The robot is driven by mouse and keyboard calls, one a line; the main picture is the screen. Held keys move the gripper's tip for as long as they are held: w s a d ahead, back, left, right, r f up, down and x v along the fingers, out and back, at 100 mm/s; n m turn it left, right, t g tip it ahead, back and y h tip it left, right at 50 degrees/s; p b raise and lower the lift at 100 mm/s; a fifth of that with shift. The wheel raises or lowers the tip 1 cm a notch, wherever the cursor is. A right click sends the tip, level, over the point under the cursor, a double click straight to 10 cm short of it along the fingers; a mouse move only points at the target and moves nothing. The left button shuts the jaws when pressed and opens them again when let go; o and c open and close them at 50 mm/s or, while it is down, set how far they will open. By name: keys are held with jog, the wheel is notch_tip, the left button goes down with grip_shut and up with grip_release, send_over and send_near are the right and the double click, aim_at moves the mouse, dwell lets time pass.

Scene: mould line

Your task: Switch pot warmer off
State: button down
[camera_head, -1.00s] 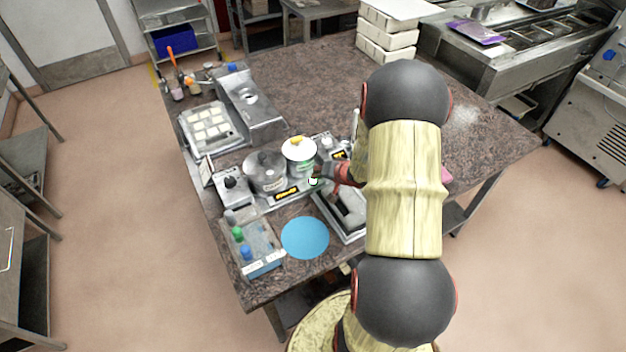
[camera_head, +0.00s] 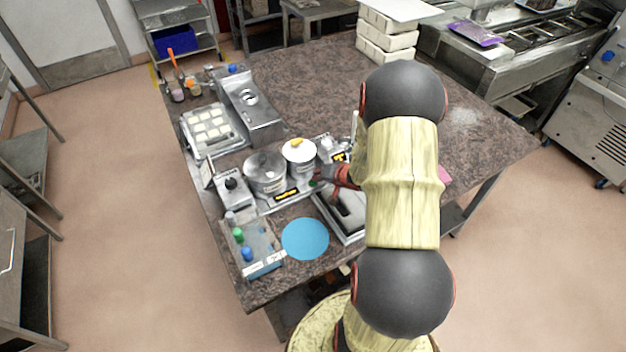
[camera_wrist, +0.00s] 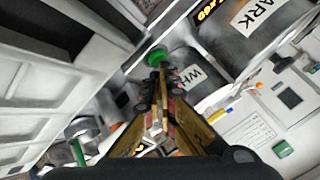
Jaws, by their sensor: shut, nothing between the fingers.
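The pot warmer (camera_head: 275,202) stands on the table with two metal pots, one dark-labelled (camera_head: 265,174) and one white-labelled (camera_head: 299,157). A lit orange display (camera_head: 287,195) is on its front; part of an orange display also shows in the wrist view (camera_wrist: 207,10). A green round control (camera_wrist: 157,54) sits by the pot labelled "WH". My gripper (camera_wrist: 161,72) is shut and empty, its tips right at the green control; I cannot tell whether they touch. In the head view my gripper (camera_head: 324,182) is at the warmer's front right corner, partly hidden by my arm.
A blue round mat (camera_head: 305,239) and a box with coloured bottles (camera_head: 256,250) are in front. A grey tray (camera_head: 343,217) lies beside my arm. A mould tray (camera_head: 212,125) stands behind. The table's far middle is clear.

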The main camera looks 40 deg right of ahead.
jog(key=shift+r, duration=0.2)
notch_tip(320, 180, up, 6)
jog(key=p, duration=0.7)
dwell(0.7)
